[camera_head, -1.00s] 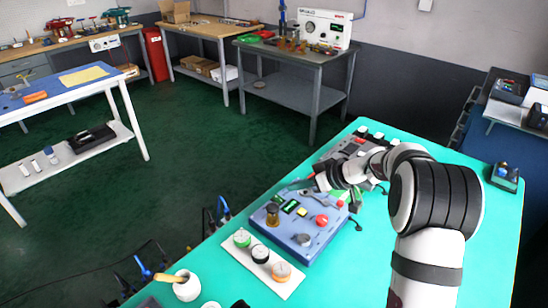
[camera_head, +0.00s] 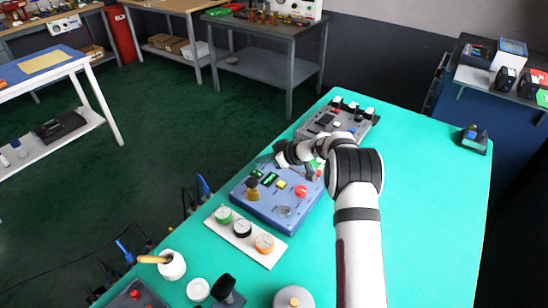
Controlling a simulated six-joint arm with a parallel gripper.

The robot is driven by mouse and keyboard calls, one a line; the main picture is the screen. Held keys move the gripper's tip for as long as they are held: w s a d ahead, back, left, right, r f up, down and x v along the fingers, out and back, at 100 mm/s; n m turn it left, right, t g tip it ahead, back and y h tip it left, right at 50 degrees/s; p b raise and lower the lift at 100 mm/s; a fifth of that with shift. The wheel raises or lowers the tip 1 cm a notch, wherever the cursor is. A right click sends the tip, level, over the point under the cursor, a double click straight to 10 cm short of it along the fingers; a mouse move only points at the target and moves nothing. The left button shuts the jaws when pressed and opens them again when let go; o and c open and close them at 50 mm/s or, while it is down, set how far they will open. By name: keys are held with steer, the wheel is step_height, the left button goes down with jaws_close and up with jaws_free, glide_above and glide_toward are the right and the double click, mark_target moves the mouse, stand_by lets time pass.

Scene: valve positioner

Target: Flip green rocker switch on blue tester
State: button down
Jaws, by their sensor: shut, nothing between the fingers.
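The blue tester (camera_head: 266,208) lies on the turquoise tabletop near the middle of the head view. My gripper (camera_head: 266,160) is shut and empty above the tester's back edge, close to these green parts. Contact cannot be made out.
A white plate (camera_head: 236,238) with green, white and orange-topped knobs lies in front of the tester. A grey device (camera_head: 325,122) stands behind it. A white pot (camera_head: 173,266) stands at the front left.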

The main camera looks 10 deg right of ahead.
mark_target(255, 172)
steer(key=shift+w+a+f, duration=0.2)
steer(key=shift+f, duration=0.6)
steer(key=shift+w+a+f, duration=0.2)
steer(key=shift+a+f, duration=0.05)
steer(key=shift+f, duration=0.6)
steer(key=shift+w+a+f, duration=0.2)
steer(key=shift+f, duration=0.6)
steer(key=shift+w+a+f, duration=0.1)
steer(key=shift+f, duration=0.15)
steer(key=shift+w+a, duration=0.1)
steer(key=shift+w+a+r, duration=0.3)
steer(key=shift+w+a, duration=0.1)
steer(key=shift+w, duration=0.05)
steer(key=shift+r, duration=0.1)
steer(key=r, duration=0.4)
steer(key=shift+w+a+r, duration=0.15)
steer(key=shift+w+a, duration=0.1)
steer(key=w+a+r+v, duration=0.1)
steer(key=v, duration=0.8)
steer(key=shift+s+r, duration=0.2)
steer(key=shift+r, duration=0.3)
